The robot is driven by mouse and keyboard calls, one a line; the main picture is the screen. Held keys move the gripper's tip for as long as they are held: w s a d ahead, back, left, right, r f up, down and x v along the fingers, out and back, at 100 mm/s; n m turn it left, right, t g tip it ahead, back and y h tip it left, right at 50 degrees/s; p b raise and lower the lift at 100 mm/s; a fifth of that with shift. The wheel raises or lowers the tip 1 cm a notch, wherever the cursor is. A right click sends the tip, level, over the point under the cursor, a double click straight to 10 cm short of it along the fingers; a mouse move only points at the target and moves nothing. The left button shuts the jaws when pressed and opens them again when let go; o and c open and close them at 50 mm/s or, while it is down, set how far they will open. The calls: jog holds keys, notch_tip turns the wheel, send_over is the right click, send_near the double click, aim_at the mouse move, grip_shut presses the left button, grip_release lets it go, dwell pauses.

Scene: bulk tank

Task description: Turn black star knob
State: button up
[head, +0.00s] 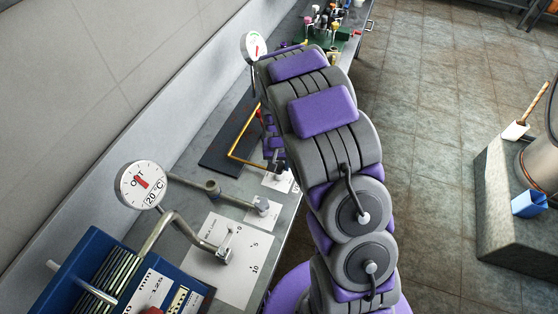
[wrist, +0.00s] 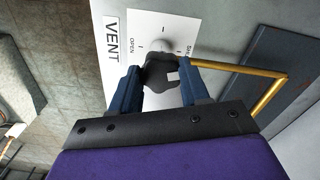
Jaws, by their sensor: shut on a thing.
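The black star knob (wrist: 161,72) shows in the wrist view, in front of a white plate marked VENT, OPEN and a partly hidden word. A small pale patch marks its face. My gripper (wrist: 160,84) has its two blue fingers on either side of the knob and is shut on it. In the head view my arm hides the knob, and the gripper shows only in part (head: 272,140) beside the brass rod.
A brass bent rod (wrist: 262,82) runs close to the right finger. A dial gauge (head: 142,186), a lever on a numbered plate (head: 232,272) and a blue box (head: 95,262) stand on the bench. Open floor lies right of my arm.

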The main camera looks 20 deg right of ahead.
jog(key=shift+r+m+p, duration=0.1)
jog(key=shift+m+p, duration=0.6)
jog(key=shift+m, duration=1)
jog(key=o, duration=1.1)
jog(key=shift+a, duration=0.1)
jog(key=shift+c, duration=0.2)
notch_tip(320, 180, up, 17)
jog(key=p, duration=0.1)
jog(key=shift+w, duration=0.1)
